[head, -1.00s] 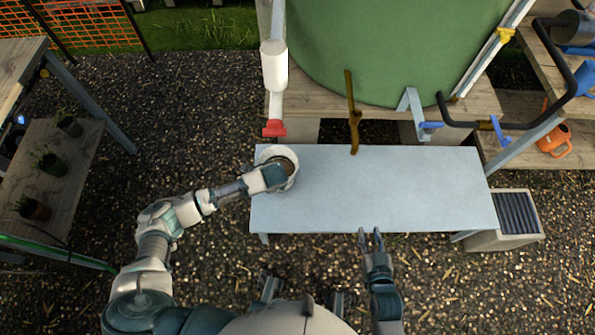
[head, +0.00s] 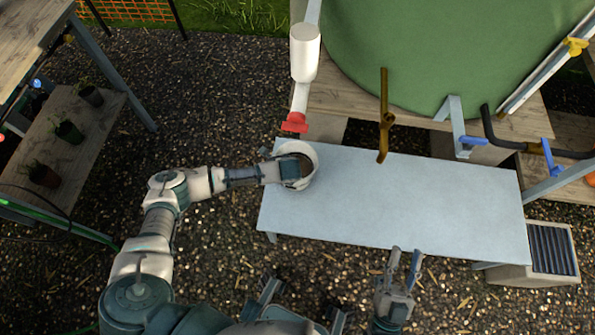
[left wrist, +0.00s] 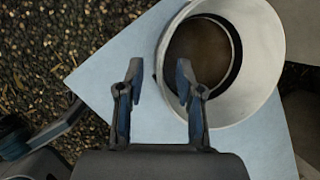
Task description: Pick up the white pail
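The white pail (head: 312,152) stands upright at the left end of the pale blue bench (head: 400,200). In the left wrist view the pail (left wrist: 262,60) shows its wide rim and a brown inside. My right gripper (head: 407,255) is open and empty in front of the bench.
A white downpipe with a red end (head: 295,123) hangs just behind the pail. A large green tank (head: 430,50) stands behind the bench, with a brown tap (head: 384,120) reaching over the back edge. Most of the bench top right of the pail is clear.

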